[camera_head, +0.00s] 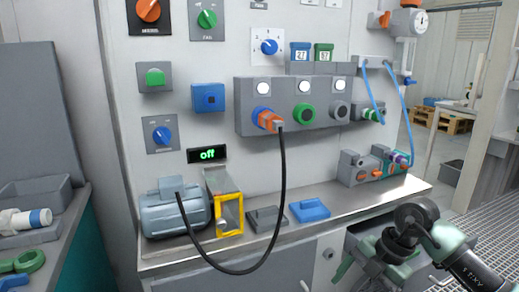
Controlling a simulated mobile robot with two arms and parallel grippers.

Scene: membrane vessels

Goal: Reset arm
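My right arm comes in from the bottom right, with dark joints and pale green and grey links. Its gripper (371,272) is low in front of the open drawer area under the bench. Its green fingers look spread apart, with nothing seen between them. The gripper is apart from the panel and the things on the bench. My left arm and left gripper are not in view.
An orange plug (268,120) sits in the grey socket box (290,92); its black cable (283,185) loops down to the blue-grey motor (172,211). A display (207,155) reads "off".

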